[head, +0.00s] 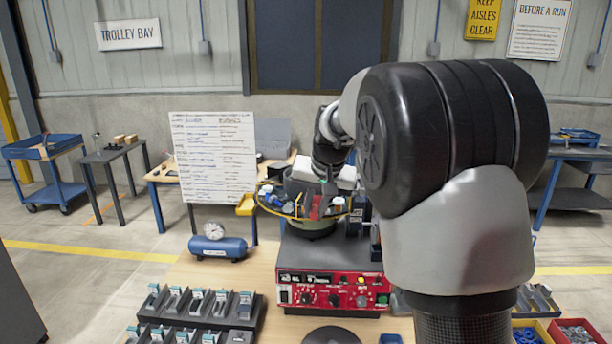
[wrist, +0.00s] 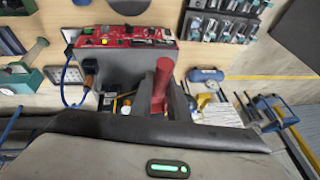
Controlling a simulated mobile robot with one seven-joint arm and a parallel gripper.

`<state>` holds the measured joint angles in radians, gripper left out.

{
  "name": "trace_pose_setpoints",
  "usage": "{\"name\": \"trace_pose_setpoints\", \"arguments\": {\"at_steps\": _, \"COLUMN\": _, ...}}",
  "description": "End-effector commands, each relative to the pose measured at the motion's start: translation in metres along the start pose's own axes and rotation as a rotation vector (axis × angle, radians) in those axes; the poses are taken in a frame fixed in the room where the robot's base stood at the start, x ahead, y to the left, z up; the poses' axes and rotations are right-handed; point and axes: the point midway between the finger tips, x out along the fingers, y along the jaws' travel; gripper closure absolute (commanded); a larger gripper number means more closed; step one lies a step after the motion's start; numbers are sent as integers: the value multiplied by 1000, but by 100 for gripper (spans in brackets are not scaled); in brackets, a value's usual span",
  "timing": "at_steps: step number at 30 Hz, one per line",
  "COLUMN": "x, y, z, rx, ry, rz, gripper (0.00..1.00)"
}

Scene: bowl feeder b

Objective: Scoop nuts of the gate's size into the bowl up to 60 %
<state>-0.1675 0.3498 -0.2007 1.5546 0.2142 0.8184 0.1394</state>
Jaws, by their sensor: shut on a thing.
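My gripper (head: 318,196) is over the bowl. It is shut on a red handle-like thing (wrist: 162,85), which also shows in the head view (head: 316,208). Its far end is hidden, so I cannot tell what it carries. The red control panel also shows in the wrist view (wrist: 125,36). The nuts in the bowl, its fill level and the gate's size cannot be made out.
Racks of small parts (head: 205,308) stand front left. A blue cylinder with a gauge (head: 217,247) and a written board (head: 215,155) are left of the feeder.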

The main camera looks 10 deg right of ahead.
Motion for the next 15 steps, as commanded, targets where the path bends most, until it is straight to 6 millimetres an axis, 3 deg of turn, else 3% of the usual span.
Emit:
{"name": "trace_pose_setpoints", "arguments": {"at_steps": 3, "x": 16, "y": 28, "z": 58, "rx": -63, "ry": -20, "rz": -28, "gripper": 100}}
{"name": "trace_pose_setpoints", "arguments": {"at_steps": 6, "x": 28, "y": 45, "z": 96, "rx": -114, "ry": -30, "rz": -50, "gripper": 100}}
{"name": "trace_pose_setpoints", "arguments": {"at_steps": 10, "x": 41, "y": 62, "z": 134, "rx": -166, "ry": -41, "rz": -70, "gripper": 100}}
{"name": "trace_pose_setpoints", "arguments": {"at_steps": 15, "x": 52, "y": 77, "z": 168, "rx": -212, "ry": -51, "rz": -91, "gripper": 100}}
